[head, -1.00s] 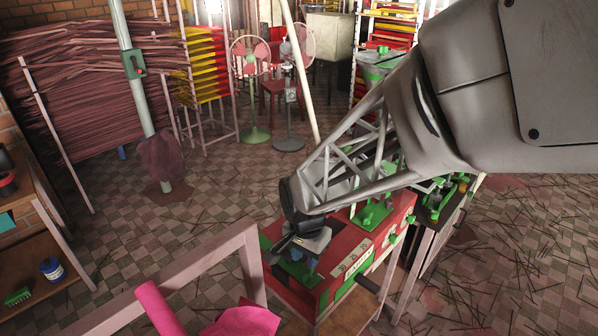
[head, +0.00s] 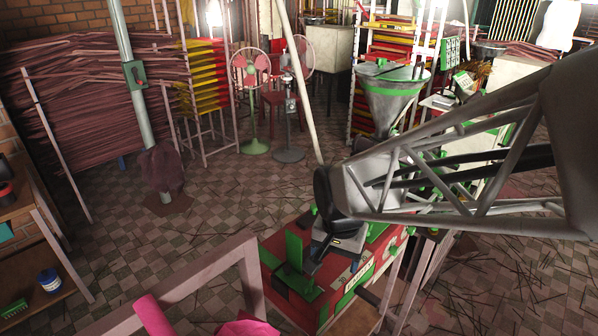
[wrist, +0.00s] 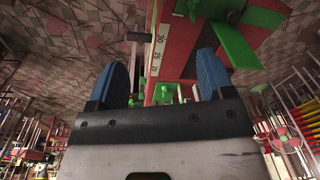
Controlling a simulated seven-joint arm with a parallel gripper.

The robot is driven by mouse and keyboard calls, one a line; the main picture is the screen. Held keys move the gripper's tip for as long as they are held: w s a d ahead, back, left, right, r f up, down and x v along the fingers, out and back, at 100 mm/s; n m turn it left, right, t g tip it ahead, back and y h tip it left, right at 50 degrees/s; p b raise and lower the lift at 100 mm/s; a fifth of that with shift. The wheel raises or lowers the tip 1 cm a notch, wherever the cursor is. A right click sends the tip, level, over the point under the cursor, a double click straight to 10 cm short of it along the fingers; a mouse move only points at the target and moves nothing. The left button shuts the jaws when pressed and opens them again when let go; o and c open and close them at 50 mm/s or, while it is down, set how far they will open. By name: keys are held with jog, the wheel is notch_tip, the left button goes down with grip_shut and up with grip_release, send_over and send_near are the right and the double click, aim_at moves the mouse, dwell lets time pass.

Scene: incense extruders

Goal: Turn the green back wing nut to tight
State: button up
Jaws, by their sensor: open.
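The red extruder machine (head: 283,300) with green parts stands below my gripper (head: 322,252). My gripper is open over the machine, and its two blue fingers show apart in the wrist view (wrist: 160,72). Between and just beyond the fingers are small green parts (wrist: 164,94) on the red body (wrist: 178,50). I cannot tell for certain which of them is the green back wing nut. Nothing is held between the fingers. In the head view, my gripper and arm hide part of the machine's top.
A green upright plate (head: 294,250) stands on the machine's left end. A white number scale (wrist: 160,42) lies along the red body. A wooden frame (head: 250,270) is in front at left. A hopper (head: 390,100) stands behind. The tiled floor at left is mostly clear.

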jog(key=s+d+r+n+t, duration=0.1)
jog(key=s+d+r+n, duration=0.3)
jog(key=s+d+r, duration=0.35)
jog(key=n+g, duration=0.2)
jog(key=n, duration=1)
send_over(309, 283)
notch_tip(309, 283, down, 14)
jog(key=shift+s+d+f, duration=0.1)
jog(key=shift+f, duration=0.25)
jog(key=shift+f, duration=3.9)
